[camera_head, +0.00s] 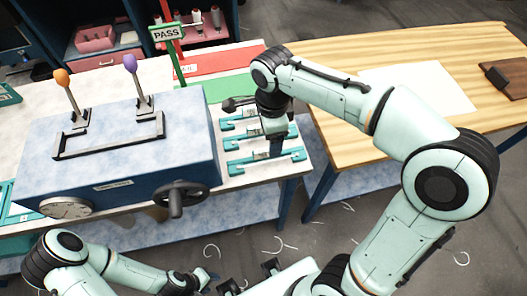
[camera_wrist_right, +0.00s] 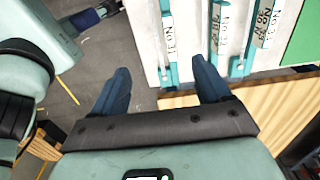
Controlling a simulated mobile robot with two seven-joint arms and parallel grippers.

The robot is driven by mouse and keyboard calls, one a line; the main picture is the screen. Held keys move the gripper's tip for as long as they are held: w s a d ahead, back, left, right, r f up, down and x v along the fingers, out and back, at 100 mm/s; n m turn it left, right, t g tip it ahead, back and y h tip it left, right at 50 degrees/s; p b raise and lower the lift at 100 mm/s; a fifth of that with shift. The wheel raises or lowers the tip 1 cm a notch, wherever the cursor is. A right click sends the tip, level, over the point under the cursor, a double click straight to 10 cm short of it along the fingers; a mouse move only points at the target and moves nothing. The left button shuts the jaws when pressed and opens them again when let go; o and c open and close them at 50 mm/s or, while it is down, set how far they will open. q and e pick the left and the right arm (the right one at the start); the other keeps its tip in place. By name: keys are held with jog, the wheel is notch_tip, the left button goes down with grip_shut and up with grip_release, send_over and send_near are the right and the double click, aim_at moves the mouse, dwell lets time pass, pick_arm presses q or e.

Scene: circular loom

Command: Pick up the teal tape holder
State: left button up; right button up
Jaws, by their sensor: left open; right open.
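Several teal tape holders with white labels lie side by side near the right end of the white table. The nearest tape holder (camera_head: 250,164) is partly behind my right gripper (camera_head: 276,148). In the right wrist view, this holder (camera_wrist_right: 169,68), labelled "No.31", lies just beyond and roughly between the open fingertips of my right gripper (camera_wrist_right: 158,68). Nothing is held there. Whether the fingers touch the holder cannot be told. Two more holders (camera_wrist_right: 217,60) (camera_wrist_right: 243,60) lie to its right. My left gripper (camera_head: 208,279) is open and low at the bottom, away from the table.
A blue machine box (camera_head: 130,140) with levers and a handwheel (camera_head: 180,198) stands left of the holders. A green PASS sign (camera_head: 167,32) and red tray (camera_head: 215,62) are behind. A wooden table (camera_head: 335,60) stands right, across a narrow gap.

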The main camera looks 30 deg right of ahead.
send_over(269, 159)
jog(key=f, duration=0.3)
jog(key=s+f, duration=0.1)
jog(key=f, duration=0.1)
jog(key=shift+f, duration=0.1)
jog(key=shift+w+f+b, duration=0.1)
jog(key=shift+w+f, duration=0.05)
jog(key=shift+f, duration=0.9)
jog(key=shift+w+f+b, duration=0.15)
jog(key=shift+w+f, duration=0.05)
jog(key=shift+f, duration=0.85)
jog(key=shift+w+f+b, duration=0.1)
jog(key=shift+w+f, duration=0.05)
jog(key=shift+f, duration=0.9)
jog(key=shift+r, duration=0.1)
jog(key=c, duration=1.1)
